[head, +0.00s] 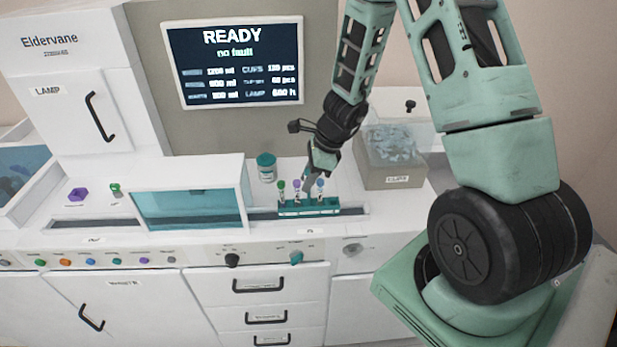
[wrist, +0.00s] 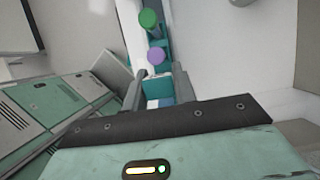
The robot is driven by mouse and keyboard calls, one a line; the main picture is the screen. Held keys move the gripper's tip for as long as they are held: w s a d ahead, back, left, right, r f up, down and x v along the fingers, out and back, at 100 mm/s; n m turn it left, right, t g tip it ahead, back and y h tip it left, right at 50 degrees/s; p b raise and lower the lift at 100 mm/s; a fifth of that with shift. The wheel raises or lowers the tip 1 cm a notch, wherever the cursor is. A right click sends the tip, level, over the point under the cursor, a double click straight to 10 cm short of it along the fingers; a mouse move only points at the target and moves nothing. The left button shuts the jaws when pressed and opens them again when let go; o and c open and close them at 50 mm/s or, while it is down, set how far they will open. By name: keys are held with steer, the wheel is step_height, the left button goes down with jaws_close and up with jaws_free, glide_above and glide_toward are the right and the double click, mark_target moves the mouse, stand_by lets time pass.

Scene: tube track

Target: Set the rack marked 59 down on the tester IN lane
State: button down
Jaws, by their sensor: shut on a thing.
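A teal rack (head: 308,208) holds tubes with green, purple and blue caps at the right part of a long dark lane (head: 110,226) on the analyser's white counter. Its number is too small to read. My gripper (head: 312,180) reaches down from above and is shut on the rack near its right end. In the wrist view the rack (wrist: 158,71) runs up between the fingers of my gripper (wrist: 159,88), with the green and purple caps beyond. The rack looks upright and level, at or just above the lane; I cannot tell whether it touches the bottom.
A teal-windowed housing (head: 190,208) covers the lane's middle. A teal-lidded jar (head: 266,167) stands behind the rack, and a clear-topped bin (head: 392,160) stands right. A purple piece (head: 77,194) lies far left. The screen (head: 235,62) reads READY, no fault.

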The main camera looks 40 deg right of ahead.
steer(key=shift+f+b, duration=0.4)
steer(key=shift+f, duration=0.05)
stand_by(0.3)
steer(key=c, duration=1.1)
jaws_free()
steer(key=shift+o, duration=0.2)
steer(key=v, duration=1.7)
steer(key=shift+r, duration=0.3)
